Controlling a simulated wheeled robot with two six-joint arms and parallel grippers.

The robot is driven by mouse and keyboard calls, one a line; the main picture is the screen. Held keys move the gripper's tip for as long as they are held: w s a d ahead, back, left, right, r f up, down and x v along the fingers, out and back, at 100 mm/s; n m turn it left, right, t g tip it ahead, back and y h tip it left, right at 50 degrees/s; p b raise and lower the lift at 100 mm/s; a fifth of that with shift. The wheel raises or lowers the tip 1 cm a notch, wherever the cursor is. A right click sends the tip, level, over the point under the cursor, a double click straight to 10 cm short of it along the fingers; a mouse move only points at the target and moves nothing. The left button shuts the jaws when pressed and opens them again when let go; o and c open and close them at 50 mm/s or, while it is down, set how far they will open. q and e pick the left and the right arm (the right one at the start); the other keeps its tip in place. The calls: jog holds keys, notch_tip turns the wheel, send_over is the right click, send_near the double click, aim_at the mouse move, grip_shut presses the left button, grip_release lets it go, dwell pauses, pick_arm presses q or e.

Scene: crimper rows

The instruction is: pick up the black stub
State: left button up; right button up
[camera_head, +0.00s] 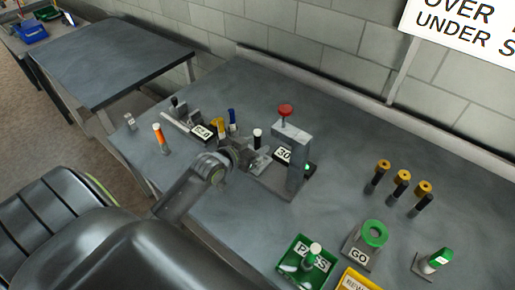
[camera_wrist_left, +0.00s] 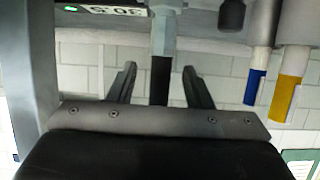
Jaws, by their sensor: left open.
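The black stub (camera_head: 257,139) stands upright on the bench in the head view, black with a pale top, left of the press. In the left wrist view, which is upside down, the black stub (camera_wrist_left: 160,80) shows between the two fingers, with a gap on each side. My left gripper (camera_head: 250,158) is open and close to the stub in the head view. Its fingers also show in the left wrist view (camera_wrist_left: 160,85). The stub's lower part is partly hidden by the gripper in the head view. My right gripper is not in view.
The grey press (camera_head: 298,160) with a red knob (camera_head: 285,110) stands just right of the stub. A blue stub (camera_head: 232,117) and a yellow stub (camera_head: 220,127) stand close on the left. Green (camera_head: 290,262) and yellow (camera_head: 357,281) trays are at the front.

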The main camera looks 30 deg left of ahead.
pick_arm(q)
jog(key=shift+x, duration=0.95)
grip_shut()
